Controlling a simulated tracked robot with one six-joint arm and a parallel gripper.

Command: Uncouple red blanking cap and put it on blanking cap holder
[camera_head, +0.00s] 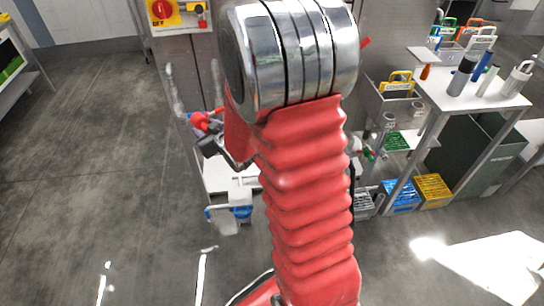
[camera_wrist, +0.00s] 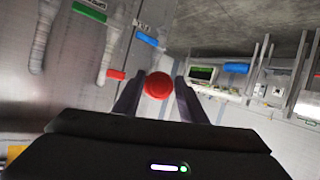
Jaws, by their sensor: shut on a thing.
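My gripper (camera_wrist: 158,80) is shut on the round red blanking cap (camera_wrist: 157,86), which sits between its two dark fingertips in the wrist view. In the head view a red piece (camera_head: 200,121) shows left of my red arm sleeve, just above the dark body of my gripper (camera_head: 206,136). I cannot tell from these frames whether the cap still touches a coupling. The blanking cap holder cannot be made out for certain.
Grey hoses (camera_wrist: 108,45) hang on the wall at left in the wrist view, with green, blue and red pieces near them. In the head view a table (camera_head: 470,95) with bottles stands at right, and blue (camera_head: 400,197) and yellow (camera_head: 433,190) crates stand below. Floor at left is clear.

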